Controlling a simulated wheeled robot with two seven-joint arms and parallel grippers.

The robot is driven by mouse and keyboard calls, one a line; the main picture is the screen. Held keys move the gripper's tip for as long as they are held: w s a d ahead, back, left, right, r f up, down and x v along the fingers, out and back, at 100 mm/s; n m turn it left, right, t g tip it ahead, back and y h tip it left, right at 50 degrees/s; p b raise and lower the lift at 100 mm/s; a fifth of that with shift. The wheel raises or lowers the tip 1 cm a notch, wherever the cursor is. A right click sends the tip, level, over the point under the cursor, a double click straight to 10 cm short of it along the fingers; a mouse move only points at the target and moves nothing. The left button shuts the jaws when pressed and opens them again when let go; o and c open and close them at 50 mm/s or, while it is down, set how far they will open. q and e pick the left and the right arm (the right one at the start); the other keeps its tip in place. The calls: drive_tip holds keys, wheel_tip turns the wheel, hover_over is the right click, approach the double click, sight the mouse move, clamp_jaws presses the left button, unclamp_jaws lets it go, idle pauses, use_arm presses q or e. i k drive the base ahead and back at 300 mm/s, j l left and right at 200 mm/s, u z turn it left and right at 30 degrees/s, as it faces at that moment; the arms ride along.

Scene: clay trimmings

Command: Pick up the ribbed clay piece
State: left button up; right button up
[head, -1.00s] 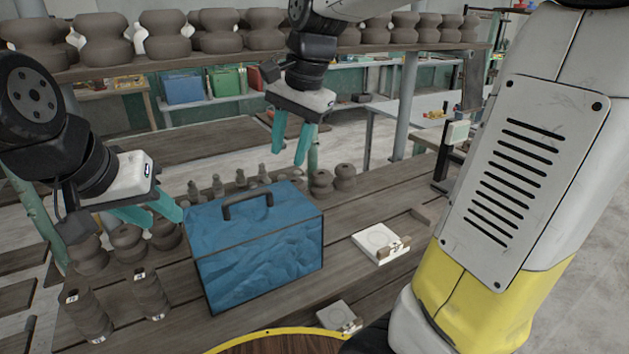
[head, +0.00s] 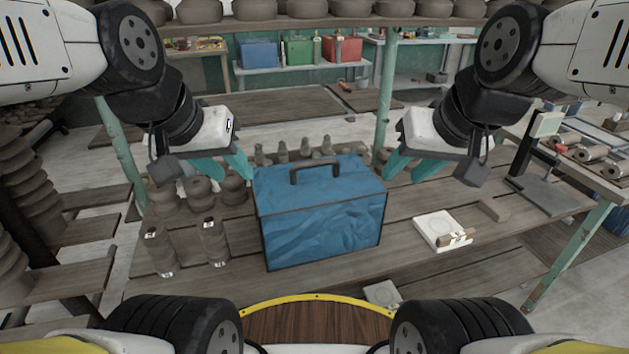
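Two dark, ribbed-looking clay pieces with small white tags stand upright on the wooden table: the left ribbed piece (head: 161,254) and the right ribbed piece (head: 214,244). They are left of the blue box (head: 322,220). My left gripper (head: 226,172) is open and empty above the table, behind and above these pieces, near the box's left back corner. My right gripper (head: 408,172) is open and empty at the right of the box. The box hides part of the table behind it.
Rounded clay pots (head: 198,190) stand behind the tagged pieces. Small clay figures (head: 283,151) stand behind the box. A white scale-like plate (head: 437,229) and a small clay block (head: 494,209) lie on the right. Bare tabletop (head: 405,205) shows beside the box.

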sight(210, 225)
drive_tip(key=u, duration=1.25)
